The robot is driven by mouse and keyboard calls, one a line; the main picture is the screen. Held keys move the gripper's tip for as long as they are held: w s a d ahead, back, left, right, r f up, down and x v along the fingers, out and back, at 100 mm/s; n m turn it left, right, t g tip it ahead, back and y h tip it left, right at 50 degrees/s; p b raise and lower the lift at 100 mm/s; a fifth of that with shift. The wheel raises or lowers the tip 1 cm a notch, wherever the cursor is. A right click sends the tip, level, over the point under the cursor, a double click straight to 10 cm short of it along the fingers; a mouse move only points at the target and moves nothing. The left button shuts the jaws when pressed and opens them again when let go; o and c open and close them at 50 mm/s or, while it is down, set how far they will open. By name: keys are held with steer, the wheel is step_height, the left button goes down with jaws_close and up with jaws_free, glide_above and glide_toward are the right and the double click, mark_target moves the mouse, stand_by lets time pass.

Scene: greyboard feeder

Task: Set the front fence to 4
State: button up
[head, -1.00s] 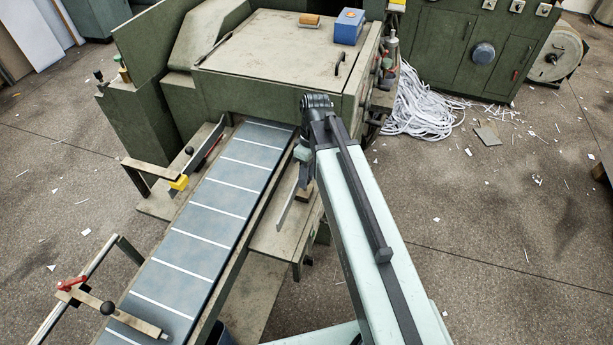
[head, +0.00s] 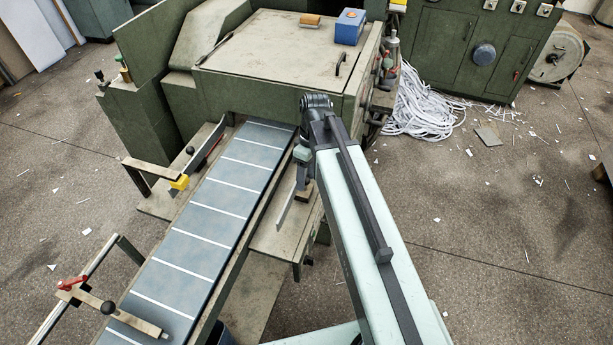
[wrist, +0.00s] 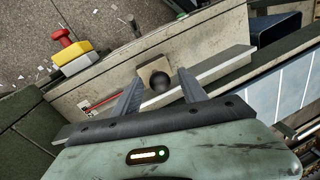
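The fence on the right side of the belt shows as a thin pale metal strip (head: 286,208) in the head view, partly hidden by my arm. In the wrist view the metal strip (wrist: 225,64) runs slantwise beside the belt. A black ball knob (wrist: 160,81) stands on a beige block (wrist: 152,68) by this strip. My gripper (wrist: 160,79) is open, with one finger on each side of the knob and gaps visible. A red mark (wrist: 98,104) lies left of the block; no scale numbers are readable. In the head view my gripper (head: 302,172) is small and partly hidden.
The blue-grey belt (head: 205,222) with white lines runs into the green machine (head: 275,60). Another fence (head: 207,147) with a yellow block (head: 180,182) stands on its left. A red-handled bar (head: 72,284) lies at lower left. A red knob and yellow block (wrist: 73,56) show in the wrist view.

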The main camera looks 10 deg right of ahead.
mark_target(308, 186)
step_height(308, 186, up, 8)
steer(key=w+d+p, duration=0.1)
steer(key=p, duration=0.6)
steer(key=shift+p, duration=0.35)
steer(key=shift+f, duration=0.2)
steer(key=shift+a, duration=0.2)
steer(key=shift+s+a, duration=0.15)
steer(key=shift+s, duration=0.35)
steer(key=shift+s+a, duration=0.15)
steer(key=shift+s, duration=0.35)
steer(key=m, duration=0.3)
steer(key=s+d+m+t+h, duration=0.1)
steer(key=m, duration=0.2)
steer(key=s+m, duration=0.1)
steer(key=m, duration=0.2)
steer(key=shift+d+f+t+h, duration=0.2)
steer(key=shift+d+t+h, duration=0.1)
